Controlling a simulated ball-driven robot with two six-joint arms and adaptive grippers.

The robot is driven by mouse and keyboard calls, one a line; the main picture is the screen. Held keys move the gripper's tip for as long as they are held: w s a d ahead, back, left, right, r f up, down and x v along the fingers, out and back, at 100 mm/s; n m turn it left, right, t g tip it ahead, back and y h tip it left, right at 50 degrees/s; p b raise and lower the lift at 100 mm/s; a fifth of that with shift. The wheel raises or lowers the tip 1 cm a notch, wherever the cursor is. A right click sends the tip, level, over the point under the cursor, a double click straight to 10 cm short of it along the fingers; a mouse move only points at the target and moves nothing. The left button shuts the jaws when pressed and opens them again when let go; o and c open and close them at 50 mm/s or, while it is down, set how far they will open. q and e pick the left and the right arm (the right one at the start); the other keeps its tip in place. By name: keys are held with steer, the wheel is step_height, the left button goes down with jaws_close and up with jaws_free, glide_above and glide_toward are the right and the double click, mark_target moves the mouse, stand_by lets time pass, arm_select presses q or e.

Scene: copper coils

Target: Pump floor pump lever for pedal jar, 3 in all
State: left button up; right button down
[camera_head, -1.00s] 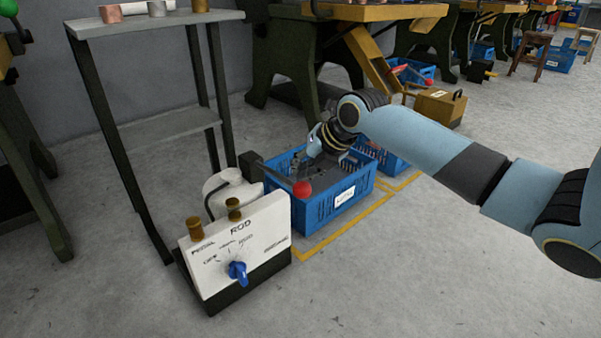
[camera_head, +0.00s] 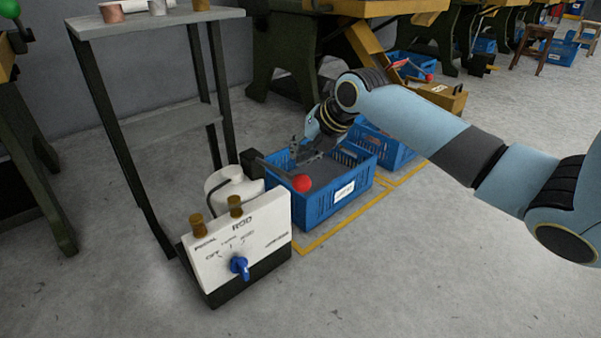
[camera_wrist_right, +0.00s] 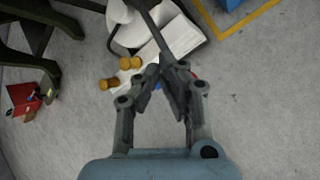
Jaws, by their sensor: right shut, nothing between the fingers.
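The floor pump is a white box (camera_head: 240,250) with a sloped panel marked ROD and PEDAL, a blue knob (camera_head: 239,267) and two brass posts. Its dark lever (camera_head: 270,168) ends in a red ball (camera_head: 302,184). My right gripper (camera_head: 298,154) is above the lever's ball end, in front of the blue crate. In the right wrist view the gripper (camera_wrist_right: 168,66) has its fingertips together and empty. The lever bar (camera_wrist_right: 155,25) runs towards the fingertips there, and the fingers mostly hide the ball. I cannot tell whether they touch. My left gripper is out of view.
A blue crate (camera_head: 322,206) stands right behind the lever, inside yellow floor lines. A shelf stand (camera_head: 165,128) is at the left with copper pieces on top. A white tank (camera_head: 235,190) sits behind the panel. The grey floor at the front right is clear.

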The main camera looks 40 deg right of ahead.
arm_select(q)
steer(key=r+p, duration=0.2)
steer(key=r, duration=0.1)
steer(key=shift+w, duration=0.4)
arm_select(e)
steer(key=r, duration=0.4)
steer(key=shift+w, duration=0.25)
steer(key=shift+f, duration=0.1)
stand_by(1.0)
